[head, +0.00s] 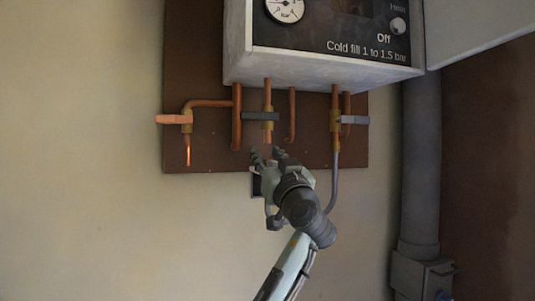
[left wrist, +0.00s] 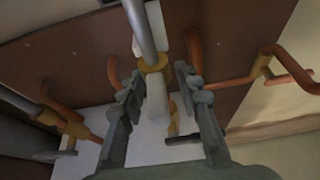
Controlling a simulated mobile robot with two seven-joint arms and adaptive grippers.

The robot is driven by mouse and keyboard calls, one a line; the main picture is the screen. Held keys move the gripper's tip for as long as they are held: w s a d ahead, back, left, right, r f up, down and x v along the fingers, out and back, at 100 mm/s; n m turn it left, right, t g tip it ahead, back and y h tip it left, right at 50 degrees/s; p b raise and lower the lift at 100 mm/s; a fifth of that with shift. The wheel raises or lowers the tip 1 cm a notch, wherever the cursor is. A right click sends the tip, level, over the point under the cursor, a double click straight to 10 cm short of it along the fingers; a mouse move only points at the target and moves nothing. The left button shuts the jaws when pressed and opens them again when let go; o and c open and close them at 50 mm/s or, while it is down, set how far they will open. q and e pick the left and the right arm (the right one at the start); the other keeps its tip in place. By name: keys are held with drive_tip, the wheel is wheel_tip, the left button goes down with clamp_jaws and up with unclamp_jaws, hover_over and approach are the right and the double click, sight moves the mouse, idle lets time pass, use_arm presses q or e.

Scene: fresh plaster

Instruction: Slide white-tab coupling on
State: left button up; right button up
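In the left wrist view a brass coupling (left wrist: 152,65) on a grey hose (left wrist: 139,25) shows between and just beyond my fingertips. A white tab (left wrist: 163,25) lies next to the hose. A pale rod-like part (left wrist: 160,105) continues below the brass; whether they are joined is unclear. My left gripper (head: 267,155) is below the middle valve (head: 268,122); it also shows in the wrist view (left wrist: 160,78). Its fingers are parted, with gaps beside the coupling. In the head view the gripper and arm hide the coupling. My right gripper is not in view.
The boiler (head: 320,68) hangs above. The left valve (head: 187,120) has an orange lever; the right valve (head: 335,120) carries a grey hose (head: 334,180) that runs behind my arm. Copper pipes (head: 292,115) stand close around. The plaster wall at left is clear.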

use_arm(q)
clamp_jaws()
idle(0.6)
